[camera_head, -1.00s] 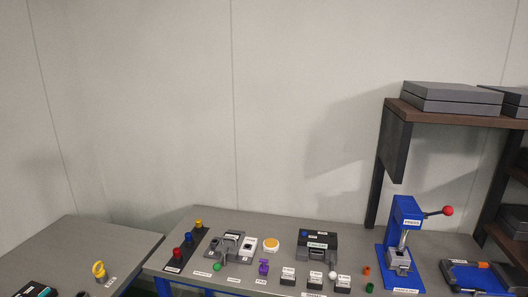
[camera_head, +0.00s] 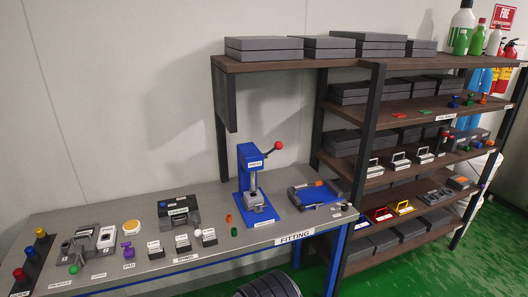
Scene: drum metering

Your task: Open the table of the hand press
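The hand press (camera_head: 250,160) is a blue upright frame on a blue base plate, standing on the grey bench in the head view. Its lever ends in a red ball (camera_head: 279,145) that sticks out to the upper right. A grey press table (camera_head: 257,202) sits low at the front, under the ram. Whether the table is open or closed is too small to tell. My gripper is not in view.
The bench (camera_head: 130,262) carries colored knobs at left, a black device (camera_head: 178,208), several labelled blocks and a blue-grey fixture (camera_head: 318,195) right of the press. Loaded shelves (camera_head: 400,110) stand at right. A dark ribbed object (camera_head: 268,286) shows at the bottom edge.

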